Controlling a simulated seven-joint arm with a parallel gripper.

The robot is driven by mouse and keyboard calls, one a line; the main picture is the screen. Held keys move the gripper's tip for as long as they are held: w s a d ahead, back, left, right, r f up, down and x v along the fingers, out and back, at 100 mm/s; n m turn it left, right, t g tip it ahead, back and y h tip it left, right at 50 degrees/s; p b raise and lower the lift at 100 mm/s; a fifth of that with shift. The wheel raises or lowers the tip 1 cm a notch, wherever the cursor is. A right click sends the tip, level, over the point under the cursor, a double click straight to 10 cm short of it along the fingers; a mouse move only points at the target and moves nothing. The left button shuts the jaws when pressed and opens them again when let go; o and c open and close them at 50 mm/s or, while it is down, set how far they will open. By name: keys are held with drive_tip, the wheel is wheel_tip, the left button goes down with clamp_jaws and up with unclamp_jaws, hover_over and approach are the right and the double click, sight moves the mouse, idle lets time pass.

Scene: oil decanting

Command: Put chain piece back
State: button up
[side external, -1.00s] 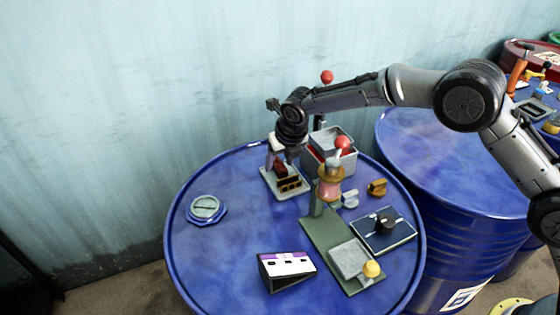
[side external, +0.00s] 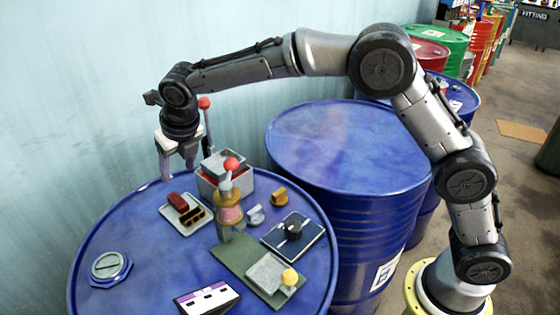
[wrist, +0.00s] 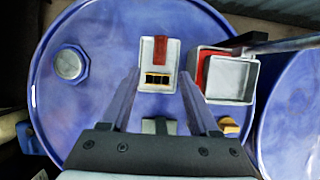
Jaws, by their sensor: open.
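In the wrist view the red block (wrist: 160,49) lies at the far side of the tray (wrist: 144,60) and the slotted piece (wrist: 159,79) at the near side.
A grey box with red inside (side external: 238,188) stands close right of the tray. A green-based stand with a red ball (side external: 231,164) rises in front of it. A dark blue knob panel (side external: 303,240), a purple-white box (side external: 208,299) and a drum cap (side external: 107,266) occupy the top.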

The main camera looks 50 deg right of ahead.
drive_tip(key=s+d+r+m, duration=1)
drive_tip(key=s+d+m, duration=0.4)
drive_tip(key=s+m, duration=0.15)
drive_tip(key=s+d+f+m, duration=0.1)
drive_tip(key=s+d+m, duration=0.1)
drive_tip(key=s+m, duration=0.4)
drive_tip(key=s+d+f+m, duration=0.2)
drive_tip(key=s+d+m, duration=0.1)
drive_tip(key=s+m, duration=0.4)
drive_tip(key=s+d+f+m+t, duration=0.1)
drive_tip(key=s+d+f+m, duration=0.1)
drive_tip(key=s+m, duration=0.5)
drive_tip(key=shift+s+d, duration=0.5)
drive_tip(key=shift+s, duration=0.7)
drive_tip(key=shift+m, duration=0.25)
